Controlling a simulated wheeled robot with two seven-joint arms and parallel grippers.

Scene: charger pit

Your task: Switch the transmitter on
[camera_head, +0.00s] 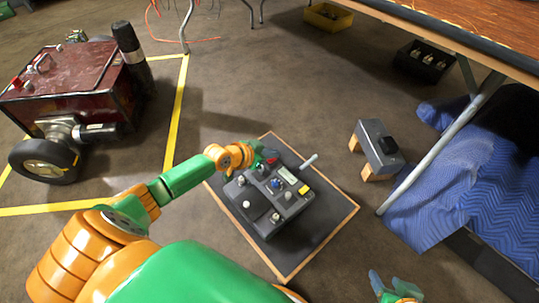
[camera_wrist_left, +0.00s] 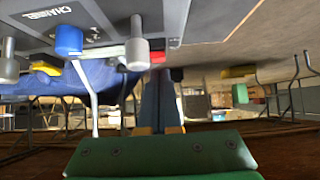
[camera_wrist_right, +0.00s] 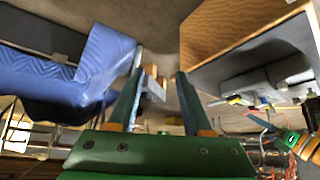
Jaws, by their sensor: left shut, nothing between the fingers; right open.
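The transmitter (camera_head: 261,206) is a dark grey box with sticks, knobs, a white label, a yellow patch and a light antenna. It lies on a dark wood-edged board (camera_head: 291,260). My left gripper (camera_head: 262,160) is at its far edge, close to a small red part (camera_head: 272,161); contact cannot be told. In the left wrist view, the left fingers (camera_wrist_left: 161,90) are together and empty below the transmitter panel (camera_wrist_left: 200,18), near a red part (camera_wrist_left: 158,57), a blue knob (camera_wrist_left: 68,40) and grey sticks. My right gripper (camera_head: 396,284) is open and empty, apart from the board; its spread fingers show in the right wrist view (camera_wrist_right: 160,72).
A dark red wheeled machine (camera_head: 65,85) stands at left inside yellow floor tape. A grey box on wooden blocks (camera_head: 378,143) stands right of the board. A table with metal legs (camera_head: 440,135) and blue quilted blankets (camera_head: 450,190) are at right. Bare floor lies between.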

